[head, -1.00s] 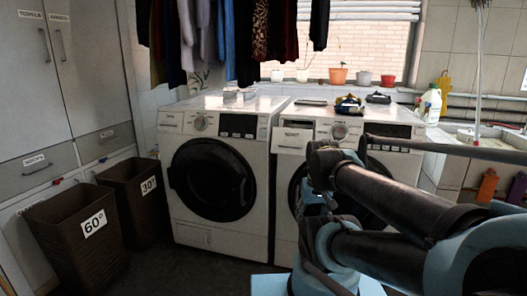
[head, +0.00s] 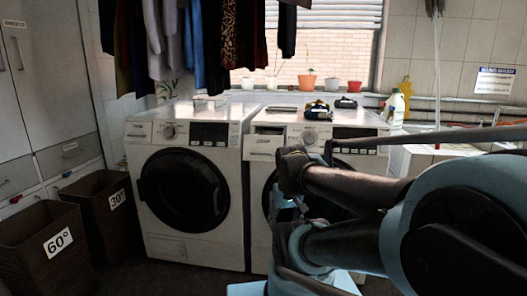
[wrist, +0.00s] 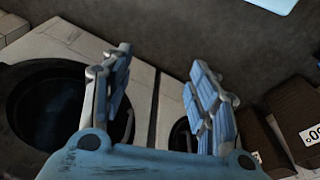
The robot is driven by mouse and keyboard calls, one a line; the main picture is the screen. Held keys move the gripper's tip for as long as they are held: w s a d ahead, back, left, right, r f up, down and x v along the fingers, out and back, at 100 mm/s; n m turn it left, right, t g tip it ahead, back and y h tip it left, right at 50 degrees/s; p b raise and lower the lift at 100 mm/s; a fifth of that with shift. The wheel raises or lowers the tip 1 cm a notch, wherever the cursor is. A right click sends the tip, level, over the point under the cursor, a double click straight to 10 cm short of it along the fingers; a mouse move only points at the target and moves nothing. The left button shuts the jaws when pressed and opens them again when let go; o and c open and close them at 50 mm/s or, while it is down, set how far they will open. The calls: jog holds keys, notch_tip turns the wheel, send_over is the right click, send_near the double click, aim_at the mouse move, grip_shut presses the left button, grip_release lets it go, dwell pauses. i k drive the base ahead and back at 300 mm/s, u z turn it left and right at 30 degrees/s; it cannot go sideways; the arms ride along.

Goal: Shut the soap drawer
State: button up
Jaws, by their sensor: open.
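The soap drawer (head: 262,147) is at the upper left of the right washing machine (head: 340,125) in the head view. Its white front stands out from the machine, and part of the open tray shows behind it. My gripper (head: 285,208) hangs low in front of that machine's round door, below the drawer, and is partly hidden by my arm. In the wrist view my gripper (wrist: 162,62) has its two blue-padded fingers spread, with nothing between them. The drawer cannot be made out in the wrist view.
The left washing machine (head: 188,190) stands beside it. Two brown baskets, marked 60° (head: 45,250) and 30° (head: 108,210), stand at left. Clothes (head: 215,45) hang above. Small items lie on the right machine's top. Dark floor in front of the left machine is clear.

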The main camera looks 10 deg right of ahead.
aim_at(262, 147)
jog(key=u, duration=1.25)
jog(key=k, duration=1.7)
jog(key=z, duration=1.25)
jog(key=i, duration=1)
jog(key=u, duration=0.05)
